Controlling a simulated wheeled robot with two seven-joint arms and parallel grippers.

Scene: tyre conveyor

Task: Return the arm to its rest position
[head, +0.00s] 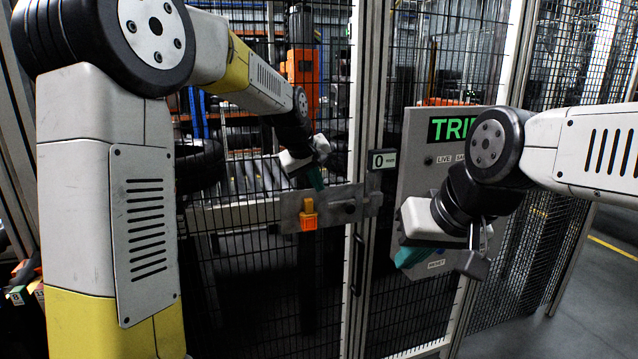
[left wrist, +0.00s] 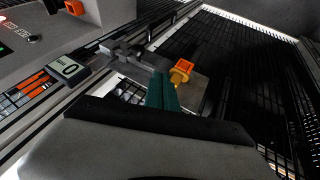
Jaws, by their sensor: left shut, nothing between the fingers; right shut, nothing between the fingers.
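My left gripper (head: 318,179) hangs in front of the mesh fence, just above a metal latch plate (head: 345,207). Its green fingers are shut and hold nothing; they also show in the left wrist view (left wrist: 163,92). An orange padlock-like piece (head: 308,216) hangs on the plate just below and left of the fingertips, and it shows beyond them in the left wrist view (left wrist: 181,71). My right gripper (head: 410,257) is shut and empty in front of the lower part of a grey control panel (head: 417,165).
The panel has a green lit display reading "TRIP", partly hidden by my right arm. A small tag reading "0" (head: 382,160) sits on the fence post. Behind the mesh are a tyre (head: 198,168) and rollers. Open floor (head: 590,290) shows at the right.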

